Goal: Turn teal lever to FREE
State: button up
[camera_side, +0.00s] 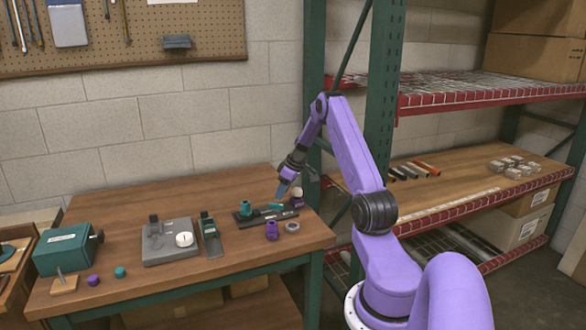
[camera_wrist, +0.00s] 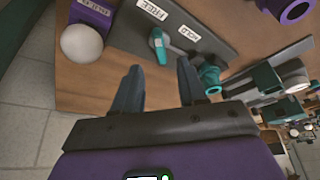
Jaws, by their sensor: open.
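The teal lever (camera_wrist: 157,41) sits on a dark plate (camera_wrist: 212,27) between a label reading FREE (camera_wrist: 152,9) and a label reading HOLD (camera_wrist: 188,34). I cannot tell for certain which label it points to. In the side view the lever (camera_side: 275,206) is small, near the right part of the bench. My gripper (camera_wrist: 158,84) is open and empty. Its fingers are just short of the lever in the wrist view, with the lever beyond the gap between them. In the side view my gripper (camera_side: 283,190) hangs above the plate, near the lever; contact does not show.
A teal part (camera_side: 246,208) stands at the plate's left end. A purple part with a white bulb (camera_wrist: 82,43) stands by the other end. The bench front is mostly clear.

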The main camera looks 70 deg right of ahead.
jog(key=v, duration=1.1)
jog(key=shift+r, duration=0.25)
jog(key=shift+s, duration=0.15)
jog(key=w+a+r+n+g+y, duration=0.1)
jog(key=w+a+r+n, duration=0.15)
jog(key=a, duration=1.05)
jog(key=w+a+r+n+g+y, duration=0.1)
jog(key=w+a, duration=0.3)
jog(key=a, duration=0.9)
jog(key=s+a+n+g, duration=0.1)
jog(key=s+a+n, duration=0.35)
jog(key=a, duration=1.15)
jog(key=s+a+n, duration=0.1)
jog(key=s+a, duration=0.2)
jog(key=s, duration=0.4)
jog(key=s+a+n+h, duration=0.1)
jog(key=s+a+n, duration=0.1)
jog(key=s, duration=0.6)
jog(key=s+a+n+g, duration=0.1)
jog(key=s+a, duration=0.3)
jog(key=s, duration=0.4)
jog(key=shift+a+h, duration=0.3)
jog(key=shift+a, duration=0.05)
